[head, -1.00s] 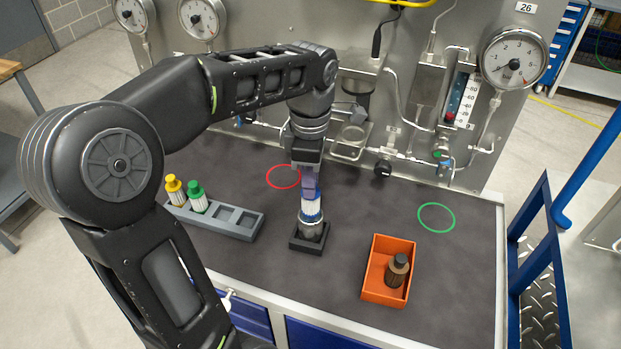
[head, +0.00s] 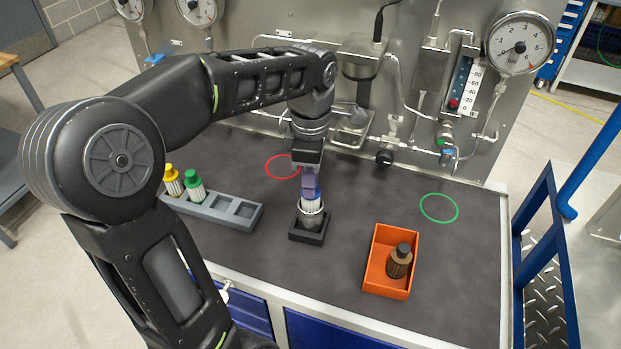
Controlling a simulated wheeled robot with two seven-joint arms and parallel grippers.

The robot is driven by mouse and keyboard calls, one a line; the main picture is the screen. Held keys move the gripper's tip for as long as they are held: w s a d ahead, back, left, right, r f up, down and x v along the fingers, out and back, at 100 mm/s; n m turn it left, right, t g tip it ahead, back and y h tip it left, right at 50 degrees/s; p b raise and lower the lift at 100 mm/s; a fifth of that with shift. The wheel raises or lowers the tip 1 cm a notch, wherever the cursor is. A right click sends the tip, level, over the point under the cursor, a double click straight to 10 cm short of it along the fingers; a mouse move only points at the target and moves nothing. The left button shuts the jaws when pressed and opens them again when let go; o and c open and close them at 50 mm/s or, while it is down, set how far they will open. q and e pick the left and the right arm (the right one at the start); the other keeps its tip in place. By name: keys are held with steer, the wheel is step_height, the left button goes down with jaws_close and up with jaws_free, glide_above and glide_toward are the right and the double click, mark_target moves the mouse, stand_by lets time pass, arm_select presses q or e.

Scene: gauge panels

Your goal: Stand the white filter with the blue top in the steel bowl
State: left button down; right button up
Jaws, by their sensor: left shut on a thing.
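The white filter with the blue top (head: 312,203) is in the grip of my left gripper (head: 311,188), whose fingers are shut on its blue top. The filter is upright, with its lower part down inside the steel bowl (head: 311,222). The bowl stands in a square black base (head: 298,237) on the dark bench top. The bowl's rim hides the filter's bottom end, so I cannot tell whether it touches the bowl's floor. My right gripper is not in view.
A grey rack (head: 222,216) at the left holds a yellow-topped filter (head: 173,182) and a green-topped filter (head: 194,187). An orange bin (head: 385,285) with a brown bottle (head: 400,261) stands at the right. Red (head: 282,167) and green (head: 439,208) rings mark the bench before the gauge panel.

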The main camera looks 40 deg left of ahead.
arm_select(q)
steer(key=shift+f, duration=0.25)
steer(key=c, duration=1.2)
jaws_free()
steer(key=shift+o, duration=0.2)
steer(key=shift+r, duration=0.25)
step_height(320, 180, up, 6)
steer(key=shift+r+p, duration=0.15)
steer(key=shift+p, duration=0.45)
steer(key=shift+r+p, duration=0.6)
